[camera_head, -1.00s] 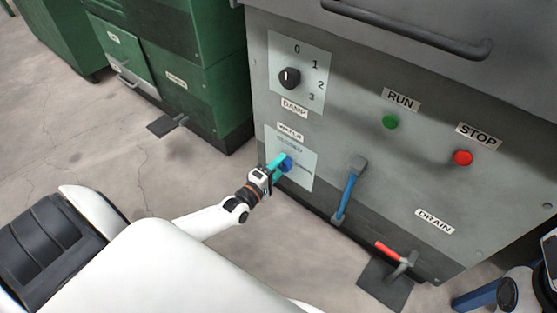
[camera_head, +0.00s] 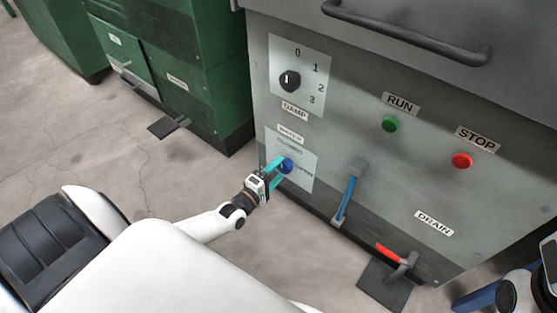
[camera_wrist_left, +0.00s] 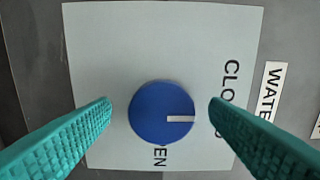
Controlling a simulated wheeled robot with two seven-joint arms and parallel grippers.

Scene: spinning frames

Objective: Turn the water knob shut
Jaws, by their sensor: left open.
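The round blue water knob (camera_head: 287,166) sits on a pale plate (camera_head: 302,178) low on the grey machine's front. In the left wrist view the knob (camera_wrist_left: 161,112) shows whole, its white mark pointing right, toward the side with the partly hidden CLOSED word. The OPEN word is partly covered below the knob. My left gripper (camera_head: 277,171) is open in front of the knob. In the wrist view its teal fingers (camera_wrist_left: 160,108) stand on either side of the knob, with a gap on both sides. My right gripper does not show.
Above is a black damp dial (camera_head: 289,80). To the right are a green run button (camera_head: 390,125), a red stop button (camera_head: 462,161), a blue-handled lever (camera_head: 348,190) and a red drain pedal (camera_head: 390,253).

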